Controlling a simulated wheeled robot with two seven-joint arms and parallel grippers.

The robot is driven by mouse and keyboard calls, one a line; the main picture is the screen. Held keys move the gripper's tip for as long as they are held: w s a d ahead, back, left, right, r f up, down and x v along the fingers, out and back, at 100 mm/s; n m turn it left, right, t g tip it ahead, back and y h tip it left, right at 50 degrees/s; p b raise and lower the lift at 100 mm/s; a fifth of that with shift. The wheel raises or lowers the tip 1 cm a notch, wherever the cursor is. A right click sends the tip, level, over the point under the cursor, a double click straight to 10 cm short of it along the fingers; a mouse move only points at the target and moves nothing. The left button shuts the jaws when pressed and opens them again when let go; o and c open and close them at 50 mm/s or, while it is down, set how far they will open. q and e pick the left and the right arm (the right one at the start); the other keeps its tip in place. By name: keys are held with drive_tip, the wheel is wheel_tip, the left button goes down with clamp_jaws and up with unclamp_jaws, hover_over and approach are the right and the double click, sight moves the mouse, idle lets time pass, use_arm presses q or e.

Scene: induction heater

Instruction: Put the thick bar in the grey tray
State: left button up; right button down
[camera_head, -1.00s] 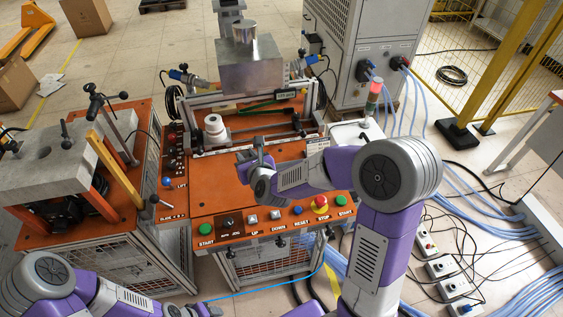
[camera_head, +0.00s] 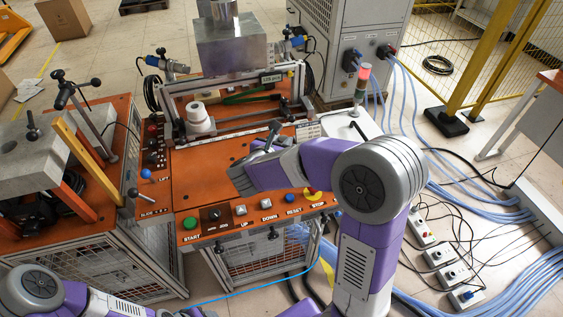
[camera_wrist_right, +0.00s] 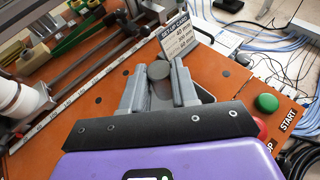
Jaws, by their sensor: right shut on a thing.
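My right gripper (camera_head: 268,146) is above the orange top of the machine in the head view, partly hidden by its own wrist. In the right wrist view its grey fingers (camera_wrist_right: 160,88) are shut on a dark grey round bar (camera_wrist_right: 158,70), seen nearly end-on. The bar also shows as a small dark piece (camera_head: 273,132) at the fingertips in the head view.
A white spool-like part (camera_head: 198,120) and a rail stand behind the orange top (camera_head: 205,170). A metal block (camera_head: 232,45) is above them. A setup card (camera_wrist_right: 175,30) is just beyond the bar. Buttons (camera_head: 240,209) line the front edge. A signal lamp (camera_head: 362,85) stands right.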

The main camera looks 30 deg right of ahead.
drive_tip(key=shift+f+b, duration=0.65)
drive_tip(key=shift+f, duration=2.25)
drive_tip(key=shift+f+b, duration=0.2)
drive_tip(key=shift+b, duration=0.1)
drive_tip(key=c, duration=0.9)
unclamp_jaws()
drive_tip(key=shift+o, duration=0.2)
drive_tip(key=shift+r, duration=0.1)
drive_tip(key=shift+r+p, duration=0.2)
drive_tip(key=shift+p, duration=0.25)
drive_tip(key=p+v, duration=0.1)
drive_tip(key=v, duration=1.1)
